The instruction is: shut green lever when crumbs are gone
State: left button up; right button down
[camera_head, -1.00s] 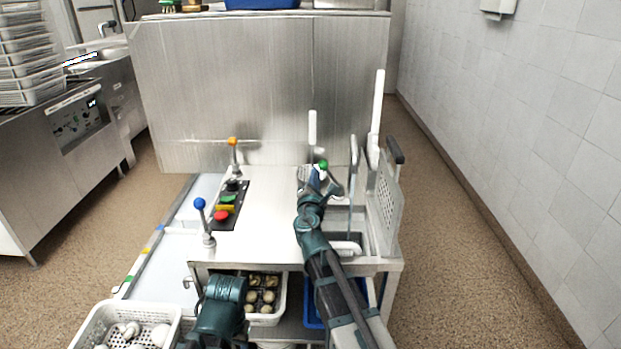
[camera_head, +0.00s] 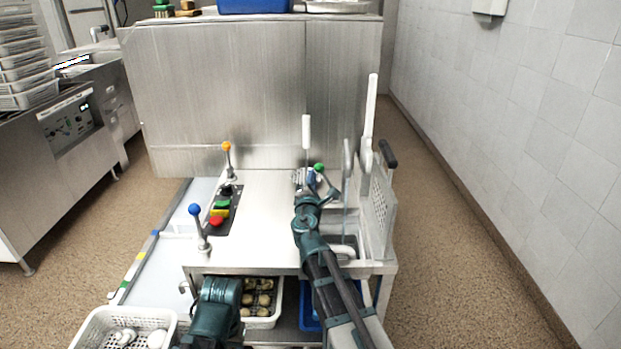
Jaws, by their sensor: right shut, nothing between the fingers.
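The green lever (camera_head: 320,168) has a round green knob and stands at the back right of the steel worktop, beside the sink basin. My right gripper (camera_head: 312,178) is shut and empty, just left of the green knob. I cannot tell whether it touches the lever. A thin pale stream falls from the spout (camera_head: 347,150) into the basin (camera_head: 340,243). My right arm hides part of the basin, and crumbs cannot be made out. My left arm is low in the picture, and its gripper cannot be seen.
A perforated guard (camera_head: 382,205) rises on the right. White baskets (camera_head: 97,318) sit low in front. The worktop's middle is clear.

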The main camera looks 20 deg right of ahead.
aim_at(322, 168)
jog(key=shift+s+d+r+m+p, duration=0.2)
jog(key=shift+d+r+m+p, duration=0.45)
jog(key=shift+m, duration=0.25)
jog(key=shift+s+d+r+m+p, duration=0.1)
jog(key=shift+d+r+m+p, duration=0.2)
jog(key=shift+m, duration=0.2)
jog(key=shift+s+d+r+m+p, duration=0.1)
jog(key=shift+d+m+p, duration=0.05)
jog(key=shift+d+m, duration=0.3)
pick_arm(q)
jog(key=shift+r, duration=1.45)
pick_arm(e)
jog(key=shift+s+d+r+m, duration=0.15)
jog(key=shift+d+m, duration=0.1)
jog(key=shift+d, duration=0.2)
